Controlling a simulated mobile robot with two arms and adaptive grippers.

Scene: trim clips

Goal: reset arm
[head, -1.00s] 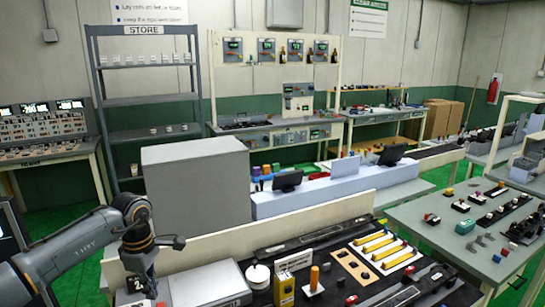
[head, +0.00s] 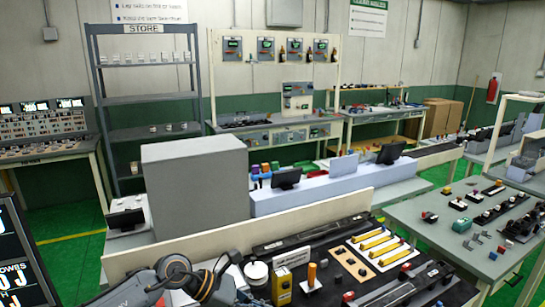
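My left arm (head: 172,268) comes in low at the bottom left of the head view, in front of the near bench. Its dark end with the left gripper (head: 222,276) is by the grey case at the bench's left end. The fingers are too small and cut off to tell whether they are open or shut. I see nothing clearly held. My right gripper is not in view. Yellow strips (head: 375,240) lie on a pale board on the bench. A yellow box (head: 282,286) stands left of them, near the arm's end.
A cream rail (head: 330,208) runs along the near bench's back edge. A white round container (head: 256,272) stands close to my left arm. A large grey cabinet (head: 195,185) stands behind the rail. Another bench (head: 420,215) with small parts is at right.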

